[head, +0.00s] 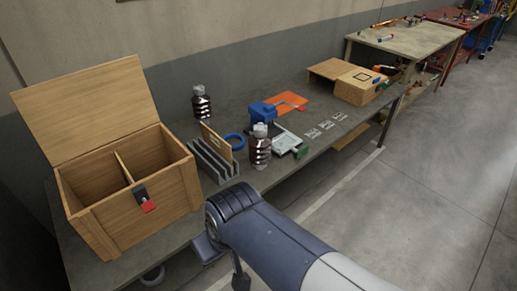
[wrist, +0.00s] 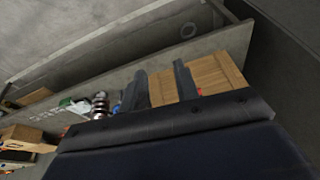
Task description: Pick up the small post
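Two brown ribbed posts with metallic tops stand upright on the grey workbench. One post (head: 260,147) is near the bench's front edge, beside a grey slotted rack. The other post (head: 201,103) is at the back near the wall. I cannot tell for sure which is the smaller. A ribbed post also shows in the wrist view (wrist: 101,105), left of my fingers. My gripper (wrist: 160,88) has its two dark fingers apart with nothing held between them; the wooden chest shows behind them. In the head view my arm hides most of the gripper, low in front of the bench.
An open wooden chest (head: 140,190) with a raised lid fills the bench's left end. The floor at right is clear.

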